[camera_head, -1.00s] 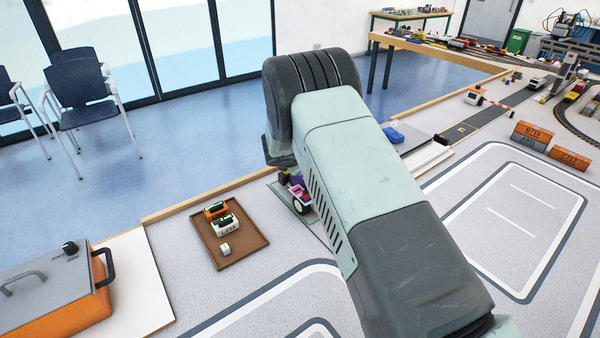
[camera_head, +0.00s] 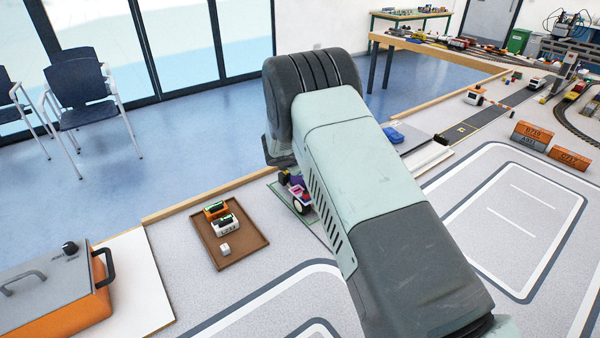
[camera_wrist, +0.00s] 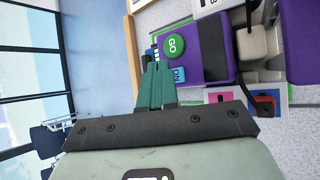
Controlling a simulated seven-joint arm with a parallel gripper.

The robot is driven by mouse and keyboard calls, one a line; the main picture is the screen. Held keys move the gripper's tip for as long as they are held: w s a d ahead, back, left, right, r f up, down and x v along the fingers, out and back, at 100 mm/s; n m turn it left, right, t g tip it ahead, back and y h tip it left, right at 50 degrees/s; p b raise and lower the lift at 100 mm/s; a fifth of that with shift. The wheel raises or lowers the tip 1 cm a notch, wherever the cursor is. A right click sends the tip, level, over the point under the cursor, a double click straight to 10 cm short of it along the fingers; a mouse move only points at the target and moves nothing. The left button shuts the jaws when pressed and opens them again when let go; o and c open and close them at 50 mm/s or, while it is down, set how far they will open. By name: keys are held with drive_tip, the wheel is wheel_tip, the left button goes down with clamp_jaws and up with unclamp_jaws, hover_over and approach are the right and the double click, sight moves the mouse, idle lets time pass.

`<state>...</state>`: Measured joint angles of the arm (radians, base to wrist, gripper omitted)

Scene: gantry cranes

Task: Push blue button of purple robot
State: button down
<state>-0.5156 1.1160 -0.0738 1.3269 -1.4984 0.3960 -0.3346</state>
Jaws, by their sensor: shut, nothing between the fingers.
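The purple robot (camera_head: 300,187) stands in a green outlined patch on the table, partly hidden by my arm in the head view. In the wrist view, the purple body (camera_wrist: 208,64) fills the upper middle. It carries a round green button (camera_wrist: 174,46) marked GO and a blue button (camera_wrist: 180,74) marked ON. My gripper (camera_wrist: 157,66) is shut and empty. Its teal fingertips are just left of the blue button in the wrist view, below the green one. I cannot tell whether they touch anything. In the head view my arm hides the gripper.
A brown tray (camera_head: 259,241) with small orange and white blocks lies left of the robot. A wooden edge strip (camera_head: 190,204) runs behind it. An orange and grey case (camera_head: 60,293) stands at lower left. Orange and grey containers (camera_head: 530,134) stand at right. The marked floor area right of my arm is open.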

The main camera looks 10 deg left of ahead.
idle(0.6)
drive_tip(key=shift+f, duration=0.45)
drive_tip(key=shift+f, duration=0.45)
idle(0.4)
drive_tip(key=shift+r, duration=0.9)
drive_tip(key=shift+r, duration=0.1)
wheel_tip(320, 180, up, 6)
drive_tip(key=shift+f, duration=0.1)
idle(0.4)
